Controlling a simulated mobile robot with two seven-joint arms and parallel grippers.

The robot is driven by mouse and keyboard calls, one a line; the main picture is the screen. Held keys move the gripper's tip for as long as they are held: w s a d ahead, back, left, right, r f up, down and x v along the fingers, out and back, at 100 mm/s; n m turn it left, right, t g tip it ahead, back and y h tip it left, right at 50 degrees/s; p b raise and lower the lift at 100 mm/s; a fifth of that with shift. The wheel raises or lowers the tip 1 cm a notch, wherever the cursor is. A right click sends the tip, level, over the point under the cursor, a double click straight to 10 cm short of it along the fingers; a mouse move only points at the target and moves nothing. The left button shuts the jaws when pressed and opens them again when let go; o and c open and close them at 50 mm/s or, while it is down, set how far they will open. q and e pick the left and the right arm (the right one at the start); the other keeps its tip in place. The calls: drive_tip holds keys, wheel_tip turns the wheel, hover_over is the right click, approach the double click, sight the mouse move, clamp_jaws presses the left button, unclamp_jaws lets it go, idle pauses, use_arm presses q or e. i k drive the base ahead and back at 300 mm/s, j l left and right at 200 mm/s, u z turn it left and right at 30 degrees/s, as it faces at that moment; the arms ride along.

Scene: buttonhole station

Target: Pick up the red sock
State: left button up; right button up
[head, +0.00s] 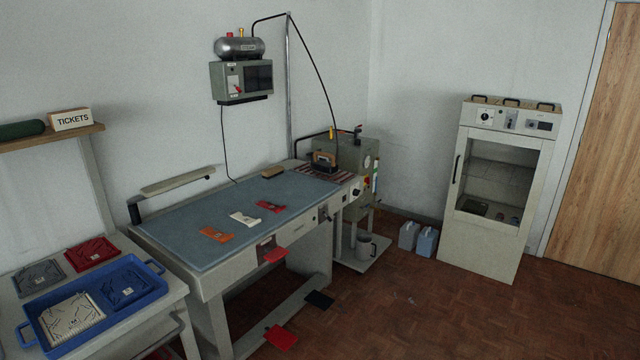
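A small flat red piece (269,206) lies on the blue-grey top of the work table (190,232), near its front edge. It is the likeliest match for the red sock, but it is too small to tell for sure. A similar white piece (244,219) and an orange piece (216,234) lie to its left in a slanting row, apart from each other. Neither of my grippers is in view, and nothing touches the red piece.
A press (325,160) stands at the table's right end. A glass-door cabinet (490,238) stands right.

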sight(269, 205)
drive_tip(key=i+l+z, duration=0.2)
drive_tip(key=i, duration=1.4)
drive_tip(key=i+u, duration=0.4)
drive_tip(key=i+l+u, duration=0.15)
drive_tip(key=u, duration=0.3)
drive_tip(key=i+l+u, duration=0.25)
drive_tip(key=u, duration=0.15)
drive_tip(key=i, duration=0.05)
